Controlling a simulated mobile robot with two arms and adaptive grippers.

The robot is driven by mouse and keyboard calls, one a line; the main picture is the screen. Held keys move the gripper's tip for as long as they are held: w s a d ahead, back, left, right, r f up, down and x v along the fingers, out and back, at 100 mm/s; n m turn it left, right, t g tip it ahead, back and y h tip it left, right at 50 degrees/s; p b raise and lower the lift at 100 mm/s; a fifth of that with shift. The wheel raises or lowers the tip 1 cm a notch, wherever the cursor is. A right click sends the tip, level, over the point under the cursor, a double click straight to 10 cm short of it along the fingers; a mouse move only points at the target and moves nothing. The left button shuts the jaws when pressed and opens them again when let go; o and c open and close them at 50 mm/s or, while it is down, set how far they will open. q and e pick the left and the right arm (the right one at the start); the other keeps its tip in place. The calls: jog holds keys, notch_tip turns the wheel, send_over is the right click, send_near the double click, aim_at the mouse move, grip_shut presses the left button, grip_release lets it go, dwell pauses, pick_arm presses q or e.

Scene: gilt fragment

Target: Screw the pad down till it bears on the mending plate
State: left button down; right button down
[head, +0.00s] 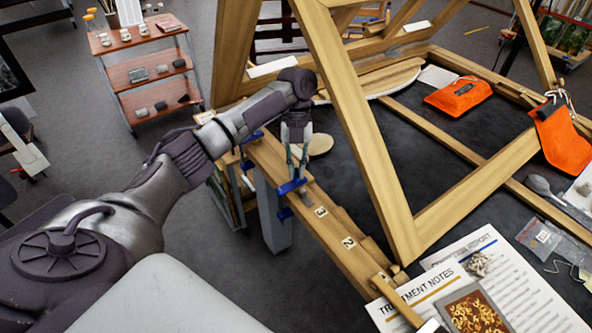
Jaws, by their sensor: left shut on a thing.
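My left gripper (297,174) points down over the wooden rail (329,237) at the left side of the frame. Its fingers are close around the top of a blue clamp (291,186), shut on it; the fingers and the small scale hide the exact grip. A lower blue part (284,214) shows at the rail's outer side, beneath the upper one. I cannot clearly make out the pad or the mending plate, nor whether they touch. My right gripper is not in view.
Another blue clamp (252,137) sits farther along the rail. Large wooden beams (366,130) slope up just right of my arm. Treatment notes (440,287) lie at the near right, orange bags (459,95) on the dark table. A shelved trolley (150,70) stands at the back left.

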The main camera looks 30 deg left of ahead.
pick_arm(q)
jog(key=m+y, duration=0.1)
jog(key=m, duration=0.1)
jog(key=m+y+p, duration=0.1)
jog(key=m, duration=0.2)
jog(key=shift+d+g, duration=0.1)
jog(key=shift+g, duration=0.2)
dwell(0.4)
jog(key=c, duration=1.2)
grip_release()
